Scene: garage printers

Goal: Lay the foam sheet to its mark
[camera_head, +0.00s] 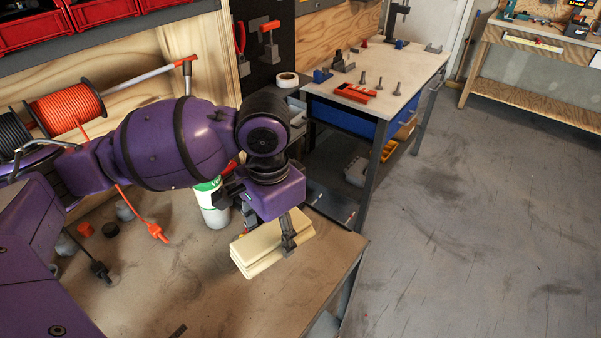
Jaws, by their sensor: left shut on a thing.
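The foam sheet (257,252) shows as a cream, layered slab near the right edge of the workbench top (200,285). My left gripper (284,237) is above it, pointing down, shut on the slab; one dark finger lies against its near side. The gripper and wrist hide part of the slab's top and far side. I cannot tell whether the slab touches the bench or is slightly above it. No mark for the sheet can be made out clearly. My right gripper is not in view.
A white and green canister (211,206) stands close behind the slab, beside my left wrist. Orange (153,230) and black cable ends lie on the bench at left, by small round pieces. The bench front is mostly clear. A second table (385,85) with tools stands behind.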

